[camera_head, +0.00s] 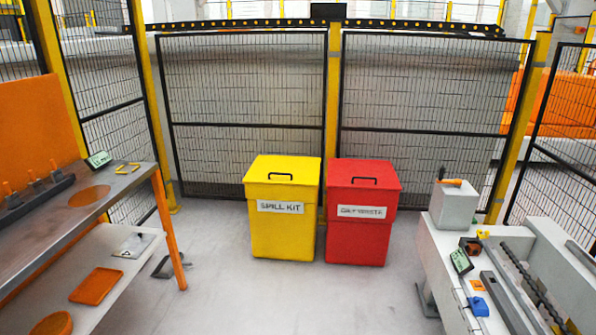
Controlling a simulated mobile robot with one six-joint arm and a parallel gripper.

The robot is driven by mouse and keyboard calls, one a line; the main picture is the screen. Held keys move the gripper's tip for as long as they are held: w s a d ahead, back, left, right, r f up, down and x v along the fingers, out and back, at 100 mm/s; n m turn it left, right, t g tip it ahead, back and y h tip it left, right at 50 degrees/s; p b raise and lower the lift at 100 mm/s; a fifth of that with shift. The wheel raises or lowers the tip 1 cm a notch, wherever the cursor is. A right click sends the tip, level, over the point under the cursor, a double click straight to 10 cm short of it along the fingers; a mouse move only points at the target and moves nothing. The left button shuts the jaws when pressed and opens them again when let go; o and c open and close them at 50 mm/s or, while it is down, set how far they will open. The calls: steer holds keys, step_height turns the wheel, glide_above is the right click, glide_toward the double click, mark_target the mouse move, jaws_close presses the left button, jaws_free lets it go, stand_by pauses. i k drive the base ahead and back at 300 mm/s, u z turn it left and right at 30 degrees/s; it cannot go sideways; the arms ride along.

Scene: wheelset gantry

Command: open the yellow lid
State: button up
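The yellow lid (283,170) sits closed on top of a yellow bin (284,233) near the middle of the head view. A black handle (280,176) is on top of the lid. The bin bears a white label reading "SPILL KIT" (281,207) on its front. My gripper is not in view.
A red bin (356,228) with a shut red lid stands right beside the yellow one. Mesh fencing (246,90) is behind both. A metal workbench (100,197) is at left, a white machine table (435,250) at right. The floor (270,300) in front is clear.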

mark_target(284, 170)
steer(key=z, duration=0.05)
steer(key=k, duration=0.2)
steer(key=u, duration=0.25)
steer(key=i, duration=2.65)
steer(key=u, duration=0.35)
